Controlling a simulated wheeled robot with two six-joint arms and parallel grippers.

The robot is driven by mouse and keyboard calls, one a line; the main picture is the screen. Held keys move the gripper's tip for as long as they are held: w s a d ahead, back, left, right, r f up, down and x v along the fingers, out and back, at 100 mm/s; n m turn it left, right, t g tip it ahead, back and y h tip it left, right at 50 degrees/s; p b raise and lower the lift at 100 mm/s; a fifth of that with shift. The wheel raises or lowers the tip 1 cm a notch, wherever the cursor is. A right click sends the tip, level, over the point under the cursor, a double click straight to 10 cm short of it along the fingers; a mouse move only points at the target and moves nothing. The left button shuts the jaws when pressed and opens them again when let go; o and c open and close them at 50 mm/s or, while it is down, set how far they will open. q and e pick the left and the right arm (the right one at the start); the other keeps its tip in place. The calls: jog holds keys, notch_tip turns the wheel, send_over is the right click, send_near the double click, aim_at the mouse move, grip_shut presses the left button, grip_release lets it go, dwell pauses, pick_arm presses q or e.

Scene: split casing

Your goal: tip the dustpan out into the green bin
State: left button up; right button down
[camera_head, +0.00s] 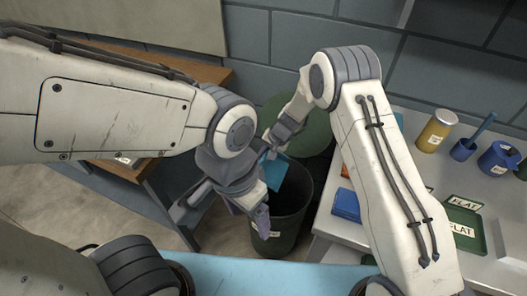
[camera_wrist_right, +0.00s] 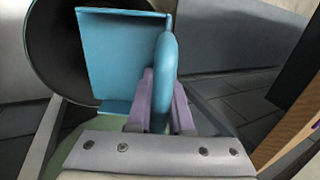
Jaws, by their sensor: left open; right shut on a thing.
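The blue dustpan (camera_head: 277,173) hangs tilted over the mouth of the dark green bin (camera_head: 290,238). My right gripper (camera_wrist_right: 162,100) is shut on the dustpan's handle; the wrist view shows the pan (camera_wrist_right: 115,55) beside the bin's dark round opening (camera_wrist_right: 62,62). No debris shows on the visible face of the pan. My left gripper (camera_head: 250,209) is open and empty, in front of the bin's left rim and hiding part of it. The bin's floor is too dark to make out.
A green round lid-like disc (camera_head: 303,128) stands behind the bin. A wooden bench (camera_head: 140,172) is at left. A pale table (camera_head: 430,178) at right holds a yellow can (camera_head: 436,131), blue cups (camera_head: 500,157) and a green tray (camera_head: 463,228) labelled FLAT.

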jog(key=shift+r+g+h+p, duration=0.3)
jog(key=shift+r+h+p, duration=0.7)
jog(key=shift+p, duration=4.8)
jog(key=shift+a+r, duration=0.1)
jog(key=shift+a, duration=0.05)
jog(key=shift+r+h, duration=0.2)
jog(key=shift+h, duration=0.2)
jog(key=shift+f+g+h+b, duration=0.1)
jog(key=shift+g+h+b, duration=0.2)
jog(key=shift+b, duration=0.05)
jog(key=shift+r+h, duration=0.35)
jog(key=shift+h, duration=0.05)
jog(key=shift+r, duration=0.1)
